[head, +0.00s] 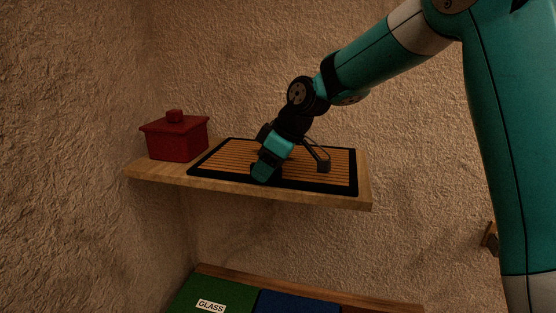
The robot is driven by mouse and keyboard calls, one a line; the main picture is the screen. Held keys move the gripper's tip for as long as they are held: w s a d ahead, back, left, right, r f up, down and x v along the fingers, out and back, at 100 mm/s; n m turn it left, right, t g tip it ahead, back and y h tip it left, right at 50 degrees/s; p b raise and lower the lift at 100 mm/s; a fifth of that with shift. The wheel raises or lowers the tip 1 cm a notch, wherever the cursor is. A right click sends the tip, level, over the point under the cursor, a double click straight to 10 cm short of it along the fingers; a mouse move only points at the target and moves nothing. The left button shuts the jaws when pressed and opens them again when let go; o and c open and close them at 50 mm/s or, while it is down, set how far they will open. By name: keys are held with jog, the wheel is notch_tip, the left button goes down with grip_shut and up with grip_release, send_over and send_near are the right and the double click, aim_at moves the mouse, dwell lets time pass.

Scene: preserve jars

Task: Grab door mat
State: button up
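The door mat (222,158) has orange-brown ribs and a black border. It lies flat on a wooden wall shelf (345,201), covering its middle and right. My gripper (294,171) is over the mat with its fingers spread apart, pointing down. One fingertip is near the mat's front edge and the other is further right over the ribs. I cannot tell whether the fingertips touch the mat. The gripper hides part of the mat's middle.
A red lidded box (177,138) stands on the shelf to the left of the mat. Below are a green bin marked GLASS (205,290) and a blue bin (290,303). A rough wall stands close behind the shelf. The air in front of the shelf looks free.

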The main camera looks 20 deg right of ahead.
grip_shut()
jog(key=shift+r, duration=0.1)
jog(key=shift+r, duration=0.1)
